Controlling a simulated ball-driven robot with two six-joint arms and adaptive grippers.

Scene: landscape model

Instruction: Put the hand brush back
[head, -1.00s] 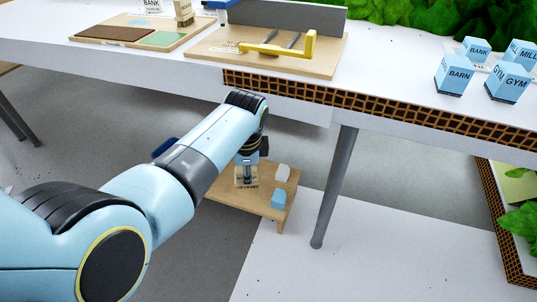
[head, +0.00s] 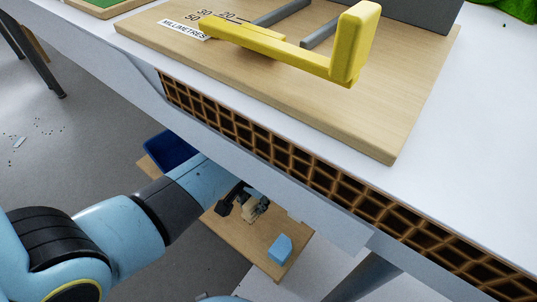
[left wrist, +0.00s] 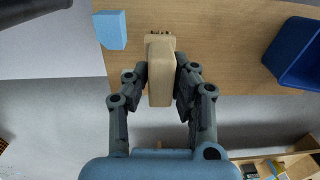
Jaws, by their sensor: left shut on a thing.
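The hand brush (left wrist: 160,78) is a pale wooden block with dark bristle tips at its far end in the left wrist view. My left gripper (left wrist: 161,80) is shut on it, one finger on each side. In the head view my left gripper (head: 243,200) is low under the table edge, over a low wooden bench (head: 236,236). The brush (head: 256,208) shows there only as a small pale piece, partly hidden by the fingers. I cannot tell whether it touches the bench. My right gripper is not in view.
A light blue block (head: 280,249) sits on the bench near the brush; it also shows in the left wrist view (left wrist: 110,29). A dark blue bin (head: 168,150) is at the bench's other end. The table's lattice edge (head: 300,178) overhangs. A yellow-armed wooden board (head: 405,125) lies on the table.

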